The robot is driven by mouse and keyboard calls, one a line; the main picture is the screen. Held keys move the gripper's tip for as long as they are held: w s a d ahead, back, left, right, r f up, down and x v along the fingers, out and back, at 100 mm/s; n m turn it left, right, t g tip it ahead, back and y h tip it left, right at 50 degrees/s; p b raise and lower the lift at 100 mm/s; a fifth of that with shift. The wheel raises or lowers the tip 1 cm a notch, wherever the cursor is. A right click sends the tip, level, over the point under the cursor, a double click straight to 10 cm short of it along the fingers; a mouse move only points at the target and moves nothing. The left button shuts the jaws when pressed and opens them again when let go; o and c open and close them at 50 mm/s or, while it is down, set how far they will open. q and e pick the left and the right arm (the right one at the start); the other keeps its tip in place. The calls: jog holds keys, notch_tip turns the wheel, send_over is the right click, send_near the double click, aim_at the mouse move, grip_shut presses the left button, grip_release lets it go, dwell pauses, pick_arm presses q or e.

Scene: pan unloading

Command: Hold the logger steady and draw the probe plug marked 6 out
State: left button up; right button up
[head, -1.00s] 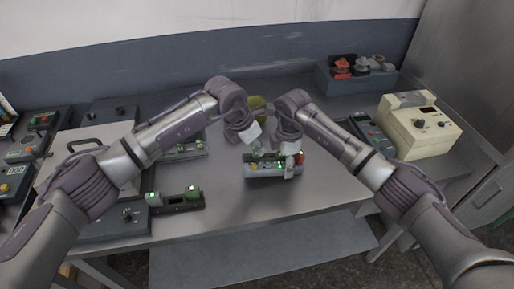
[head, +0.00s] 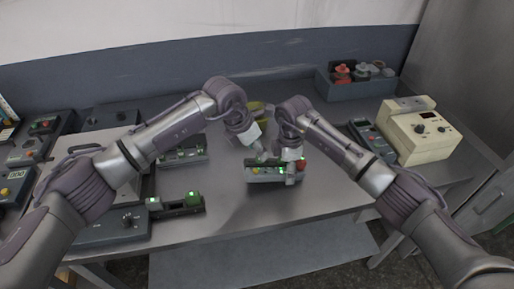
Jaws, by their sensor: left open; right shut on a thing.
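The logger (head: 264,174) is a small grey box with coloured plugs on top, near the front middle of the table in the head view. A red plug (head: 301,164) shows at its right end. My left gripper (head: 258,155) is open at the logger's back, left of centre. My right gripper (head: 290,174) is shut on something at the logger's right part. That thing is hidden by the fingers, and I cannot read any number on the plugs. I cannot tell whether the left fingers touch the logger.
A similar device with green plugs (head: 182,203) lies to the left, and another (head: 182,156) lies behind it. A cream instrument box (head: 419,130) and a dark meter (head: 372,139) stand at right. A blue-grey bin (head: 356,84) holds red and grey knobs. The table front right is clear.

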pick_arm(q)
jog(key=shift+o, duration=0.4)
jog(key=v, duration=1.1)
jog(key=s+a+f+t+h, duration=0.3)
jog(key=a+f+t+h, duration=0.2)
jog(key=f+h, duration=0.3)
jog(key=shift+n, duration=0.3)
jog(key=x, duration=1.2)
jog(key=shift+d+f, duration=0.1)
jog(key=shift+f, duration=0.05)
grip_shut()
